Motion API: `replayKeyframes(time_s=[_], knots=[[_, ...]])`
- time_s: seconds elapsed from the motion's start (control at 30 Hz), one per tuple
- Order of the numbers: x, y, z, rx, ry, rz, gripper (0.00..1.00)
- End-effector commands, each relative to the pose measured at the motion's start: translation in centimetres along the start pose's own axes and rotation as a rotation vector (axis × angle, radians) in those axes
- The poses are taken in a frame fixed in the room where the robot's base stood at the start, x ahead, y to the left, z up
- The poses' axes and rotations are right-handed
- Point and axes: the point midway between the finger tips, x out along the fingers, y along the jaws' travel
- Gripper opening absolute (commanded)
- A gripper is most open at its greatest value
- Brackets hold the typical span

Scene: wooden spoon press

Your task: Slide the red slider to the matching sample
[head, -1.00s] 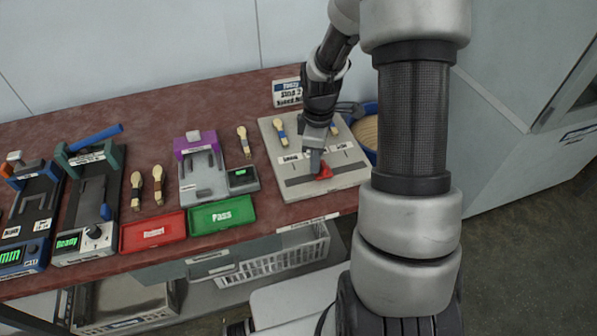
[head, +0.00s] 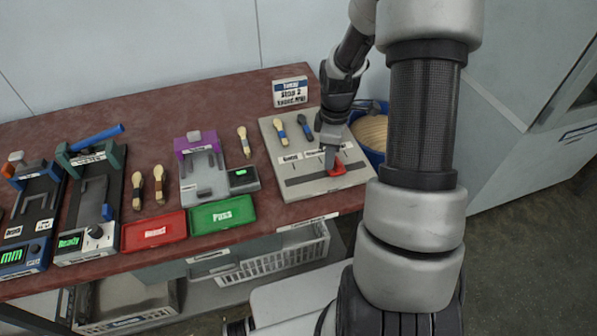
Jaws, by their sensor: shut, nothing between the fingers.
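The red slider (head: 338,170) sits in the dark slot (head: 304,181) of a light grey board (head: 283,195) at the right end of the table. My gripper (head: 329,157) is shut and points down, with its fingertips at the left side of the slider; I cannot tell whether they touch it. Two sample spoons lie on the board above the slot: one with a pale handle and blue band (head: 281,132), and a darker blue one (head: 305,127). White labels (head: 290,159) lie between the samples and the slot. My arm may hide the board's right part.
A blue bin (head: 374,140) with a round wooden thing stands right of the board, partly behind my arm. Left are a purple-topped press (head: 197,149), a green Pass tray (head: 222,215), a red tray (head: 153,231) and loose spoons (head: 244,142). A sign (head: 290,92) stands behind the board.

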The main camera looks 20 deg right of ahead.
Motion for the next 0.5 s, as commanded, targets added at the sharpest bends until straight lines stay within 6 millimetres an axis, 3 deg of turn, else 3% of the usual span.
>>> replayKeyframes(time_s=[0.5], knots=[[0.0, 1.1, 1.9, 0.002, 0.000, 0.000, 0.00]])
